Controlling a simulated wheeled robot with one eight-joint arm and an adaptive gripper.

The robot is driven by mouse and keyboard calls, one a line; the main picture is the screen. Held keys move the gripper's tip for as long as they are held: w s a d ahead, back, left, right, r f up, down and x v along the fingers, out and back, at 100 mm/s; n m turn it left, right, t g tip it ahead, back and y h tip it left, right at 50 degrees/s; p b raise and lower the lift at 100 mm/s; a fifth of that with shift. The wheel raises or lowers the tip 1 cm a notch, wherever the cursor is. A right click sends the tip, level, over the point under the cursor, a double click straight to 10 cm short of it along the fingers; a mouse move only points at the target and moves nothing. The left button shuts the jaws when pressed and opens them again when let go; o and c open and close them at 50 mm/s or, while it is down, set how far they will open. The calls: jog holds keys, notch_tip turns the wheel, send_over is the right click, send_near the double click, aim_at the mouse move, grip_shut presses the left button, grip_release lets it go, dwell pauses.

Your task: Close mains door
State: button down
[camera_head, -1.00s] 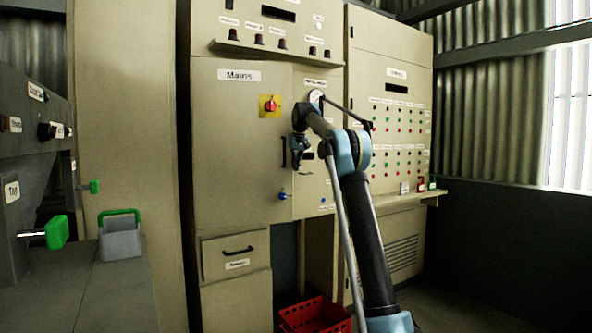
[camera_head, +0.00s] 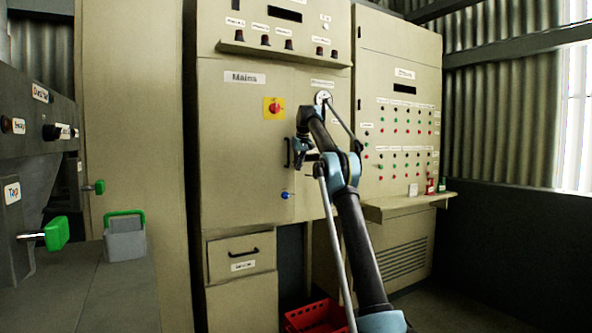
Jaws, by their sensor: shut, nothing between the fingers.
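The mains door (camera_head: 235,140) is a beige cabinet panel labelled "Mains", with a red knob on a yellow plate (camera_head: 274,108) and a blue knob (camera_head: 286,195) near its right edge. It looks flush or nearly flush with the cabinet; I cannot tell if a small gap is left. Its dark vertical handle (camera_head: 287,152) is at the right edge. My gripper (camera_head: 302,158) is shut and empty, just right of the handle in the picture. I cannot tell whether it touches the door. My arm hides part of the panel to the right.
A control panel with many coloured buttons (camera_head: 404,130) and a shelf (camera_head: 410,203) stands at the right. A red crate (camera_head: 318,318) is on the floor below. A grey bin with a green handle (camera_head: 125,240) and a green-handled lever (camera_head: 55,235) are at the left.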

jog(key=shift+w+a, duration=0.1)
jog(key=shift+w, duration=0.4)
jog(key=shift+a, duration=0.1)
jog(key=shift+s, duration=0.1)
dwell(0.4)
